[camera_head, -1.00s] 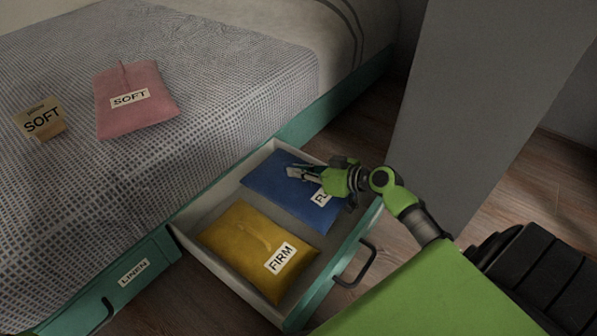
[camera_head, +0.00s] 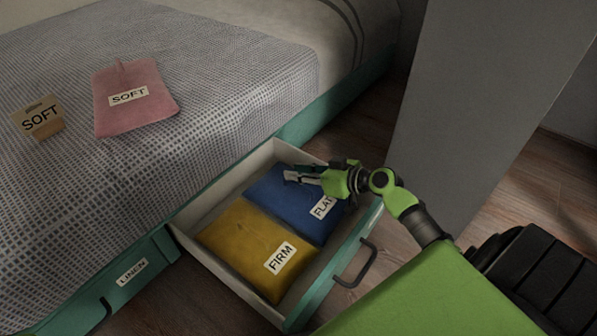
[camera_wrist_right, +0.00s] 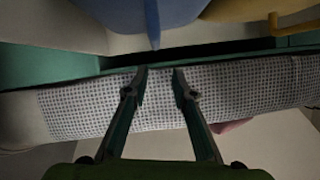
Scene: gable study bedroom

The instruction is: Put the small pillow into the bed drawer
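The open bed drawer (camera_head: 206,203) holds a blue pillow labelled FLAT (camera_head: 281,200) at the back right and a yellow pillow labelled FIRM (camera_head: 245,240) beside it at the front left. A pink pillow labelled SOFT (camera_head: 134,112) lies on the bed. My right gripper (camera_head: 291,175) is over the blue pillow in the head view. In the right wrist view the right gripper's fingers (camera_wrist_right: 159,73) are apart with nothing between them. The blue pillow's tab (camera_wrist_right: 152,25) points towards the gap, just beyond the tips. My left gripper is not in view.
A card reading SOFT (camera_head: 41,117) stands on the bed (camera_head: 220,100) left of the pink pillow. A closed drawer front labelled LINEN (camera_head: 132,271) is at the lower left. The open drawer has a dark handle (camera_head: 356,268). A grey panel (camera_head: 480,100) stands at the right.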

